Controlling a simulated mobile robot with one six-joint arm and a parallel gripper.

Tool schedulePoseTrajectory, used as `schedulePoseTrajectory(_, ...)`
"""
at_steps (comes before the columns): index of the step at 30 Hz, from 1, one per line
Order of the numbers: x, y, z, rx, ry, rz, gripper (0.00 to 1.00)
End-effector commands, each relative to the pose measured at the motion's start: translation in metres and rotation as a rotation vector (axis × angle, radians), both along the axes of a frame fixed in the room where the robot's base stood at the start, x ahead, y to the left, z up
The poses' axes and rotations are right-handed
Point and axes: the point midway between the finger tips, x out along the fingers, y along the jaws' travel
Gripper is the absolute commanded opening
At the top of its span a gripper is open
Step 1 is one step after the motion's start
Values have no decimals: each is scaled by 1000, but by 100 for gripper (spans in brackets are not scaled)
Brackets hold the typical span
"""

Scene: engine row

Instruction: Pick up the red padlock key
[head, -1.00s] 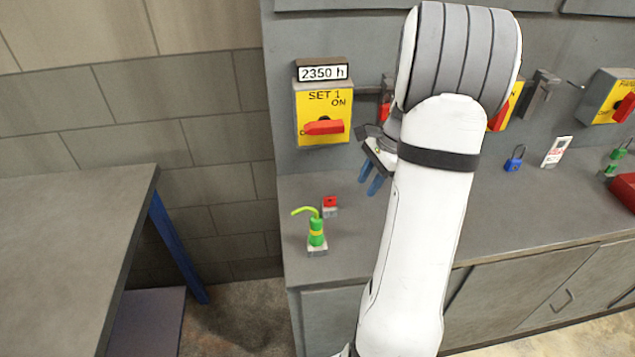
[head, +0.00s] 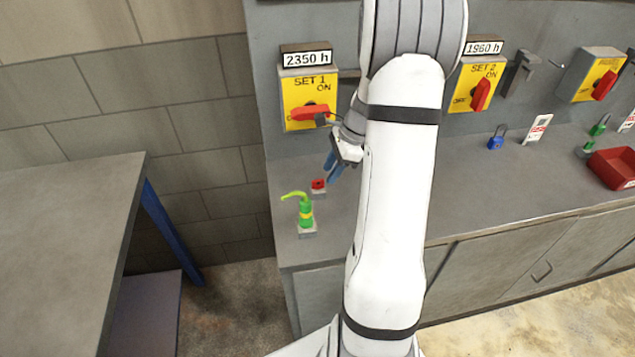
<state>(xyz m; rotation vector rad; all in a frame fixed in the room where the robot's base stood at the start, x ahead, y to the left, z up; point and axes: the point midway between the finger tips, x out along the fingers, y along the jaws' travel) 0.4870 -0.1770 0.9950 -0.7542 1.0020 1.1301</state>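A small red item (head: 318,184), which looks like the red padlock key, sits on a small pale block on the grey bench top, behind the green bottle. It is too small for me to make out its shape. My gripper (head: 331,168) points down just above and to the right of it, with two blue fingers. The fingers look apart with nothing seen between them, so it looks open and empty. It does not appear to touch the red item. My white arm hides part of the bench and panel behind it.
The SET 1 switch box (head: 300,88) is on the panel above. A blue padlock (head: 496,138) and a red tray (head: 612,168) are to the right. A table (head: 70,215) stands left.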

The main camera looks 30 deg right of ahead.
Motion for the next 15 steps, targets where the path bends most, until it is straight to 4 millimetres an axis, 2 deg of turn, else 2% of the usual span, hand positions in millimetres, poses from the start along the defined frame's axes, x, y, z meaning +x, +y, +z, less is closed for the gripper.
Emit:
schedulePoseTrajectory(3, 6, 23, 3, 0, 1, 7, 34)
schedulePoseTrajectory(7, 7, 27, -19, 2, 3, 2, 34)
schedulePoseTrajectory(15, 8, 30, -27, 0, 0, 1, 34)
